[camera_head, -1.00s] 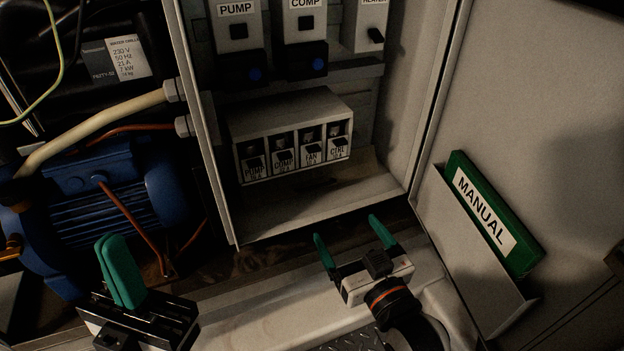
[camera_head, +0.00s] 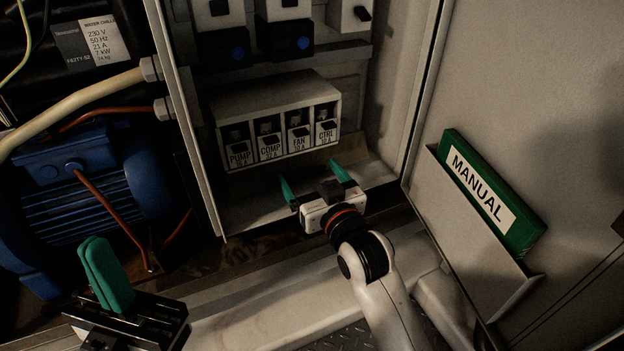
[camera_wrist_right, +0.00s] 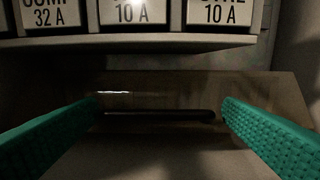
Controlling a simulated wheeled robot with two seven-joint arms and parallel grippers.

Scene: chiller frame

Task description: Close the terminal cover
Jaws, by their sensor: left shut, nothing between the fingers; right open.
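The fuse block (camera_head: 275,115) sits in the cabinet with several labelled slots, PUMP, COMP, FAN and CTRL. Below its front lies a brownish, glossy panel (camera_head: 355,170), which looks like the terminal cover, lowered. In the right wrist view this panel (camera_wrist_right: 265,95) spreads below the labels, with a dark bar (camera_wrist_right: 160,115) across it. My right gripper (camera_head: 309,171) is open and empty, just below and in front of the block. Its fingers (camera_wrist_right: 160,102) frame the dark bar; contact cannot be told. My left gripper (camera_head: 96,242) is shut and empty, at lower left.
The cabinet's left wall (camera_head: 187,120) stands between the blue motor (camera_head: 85,185) and the block. The open door at right carries a pocket (camera_head: 455,225) with a green manual (camera_head: 490,195).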

